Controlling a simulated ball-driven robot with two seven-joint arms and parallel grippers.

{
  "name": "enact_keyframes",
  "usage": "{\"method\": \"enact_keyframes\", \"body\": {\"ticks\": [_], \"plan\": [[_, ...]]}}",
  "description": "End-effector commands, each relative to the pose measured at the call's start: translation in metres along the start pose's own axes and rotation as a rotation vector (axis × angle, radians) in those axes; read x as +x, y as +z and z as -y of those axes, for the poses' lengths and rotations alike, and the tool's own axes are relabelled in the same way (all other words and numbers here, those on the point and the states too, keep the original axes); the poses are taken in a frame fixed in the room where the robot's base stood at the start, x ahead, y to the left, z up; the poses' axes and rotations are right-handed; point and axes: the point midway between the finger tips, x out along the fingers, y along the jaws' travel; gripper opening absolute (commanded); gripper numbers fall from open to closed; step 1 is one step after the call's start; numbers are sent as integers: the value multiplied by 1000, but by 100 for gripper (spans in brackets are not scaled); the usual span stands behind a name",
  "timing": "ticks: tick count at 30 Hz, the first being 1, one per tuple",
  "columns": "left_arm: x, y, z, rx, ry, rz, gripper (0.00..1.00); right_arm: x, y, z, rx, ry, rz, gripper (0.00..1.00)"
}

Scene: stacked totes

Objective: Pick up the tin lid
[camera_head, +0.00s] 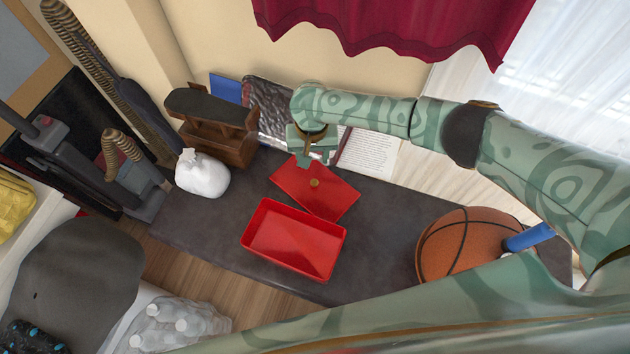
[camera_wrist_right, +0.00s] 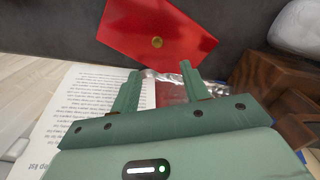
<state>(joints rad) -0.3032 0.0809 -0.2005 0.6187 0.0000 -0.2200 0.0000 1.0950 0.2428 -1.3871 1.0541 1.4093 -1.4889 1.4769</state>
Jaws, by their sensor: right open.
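The tin lid (camera_head: 320,194) is a flat red panel with a brass knob (camera_head: 314,183) in its middle. It lies on the dark tabletop, just behind the open red tin (camera_head: 292,240), and the two sit close together. In the right wrist view the lid (camera_wrist_right: 150,24) and its knob (camera_wrist_right: 157,42) show at the top, beyond the fingertips. My right gripper (camera_head: 314,158) is over the lid's back edge; in the wrist view its two fingers (camera_wrist_right: 160,70) are spread apart with nothing between them. My left gripper is not in view.
An open book (camera_head: 368,153) and crinkled dark packaging (camera_head: 270,101) lie behind the lid. A basketball (camera_head: 462,245) sits right. Bare dark tabletop (camera_head: 385,228) lies between the tin and the ball.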

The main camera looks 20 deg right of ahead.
Motion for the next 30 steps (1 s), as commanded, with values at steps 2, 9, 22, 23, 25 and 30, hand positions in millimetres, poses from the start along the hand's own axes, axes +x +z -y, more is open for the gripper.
{"method": "enact_keyframes", "body": {"ticks": [2, 9, 22, 23, 25, 30], "plan": [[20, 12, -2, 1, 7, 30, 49, 35, 1, -1, 0, 3, 10, 46], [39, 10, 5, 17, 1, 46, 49, 72, 1, -1, 0, 2, 5, 46], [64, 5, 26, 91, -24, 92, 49, 125, 4, -5, 0, 2, 7, 46], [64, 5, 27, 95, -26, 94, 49, 127, 4, -5, 0, 2, 6, 46], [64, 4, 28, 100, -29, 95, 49, 127, 4, -5, 1, 1, 4, 46], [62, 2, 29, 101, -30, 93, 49, 124, 3, -5, 1, 0, 1, 46]]}}
